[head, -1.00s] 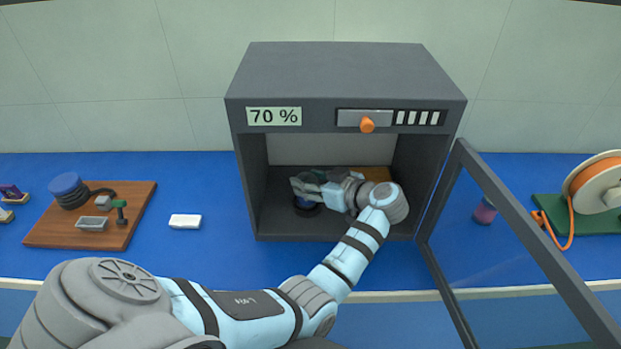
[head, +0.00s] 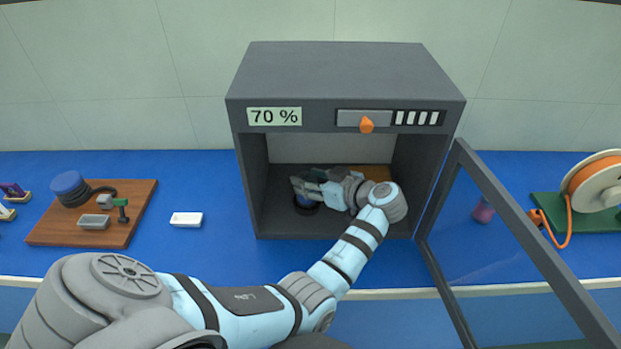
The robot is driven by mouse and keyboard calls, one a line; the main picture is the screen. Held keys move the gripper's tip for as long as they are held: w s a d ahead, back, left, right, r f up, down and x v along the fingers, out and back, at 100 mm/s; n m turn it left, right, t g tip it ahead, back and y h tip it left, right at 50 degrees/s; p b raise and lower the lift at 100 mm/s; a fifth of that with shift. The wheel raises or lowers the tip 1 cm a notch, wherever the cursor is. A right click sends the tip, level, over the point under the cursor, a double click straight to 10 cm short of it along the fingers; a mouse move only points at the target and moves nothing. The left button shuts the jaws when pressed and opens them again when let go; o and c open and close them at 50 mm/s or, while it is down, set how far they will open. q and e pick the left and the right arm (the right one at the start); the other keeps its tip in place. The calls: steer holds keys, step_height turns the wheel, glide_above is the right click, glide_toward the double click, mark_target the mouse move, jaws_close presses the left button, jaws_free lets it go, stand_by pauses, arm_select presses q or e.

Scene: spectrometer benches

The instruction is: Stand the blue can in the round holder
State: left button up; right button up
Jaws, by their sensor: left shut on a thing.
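The blue can (head: 304,200) shows as a small patch of blue inside the dark open cabinet, below my left gripper. A dark round holder (head: 307,210) sits on the cabinet floor at the can's lower end. My left gripper (head: 301,187) reaches in from the right of the can and is shut on it. The gripper covers most of the can. I cannot tell whether the can's base rests fully inside the holder. My right gripper is out of view.
The cabinet (head: 345,73) has its glass door (head: 510,225) swung open at the right. An orange-brown block (head: 377,173) lies at the back inside. A white block (head: 186,219) and a wooden board (head: 55,230) lie left; a cable reel (head: 598,188) stands right.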

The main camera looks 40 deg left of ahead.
arm_select(q)
steer(key=shift+f+b, duration=0.3)
steer(key=shift+f, duration=0.3)
steer(key=o, duration=1)
steer(key=shift+c, duration=0.2)
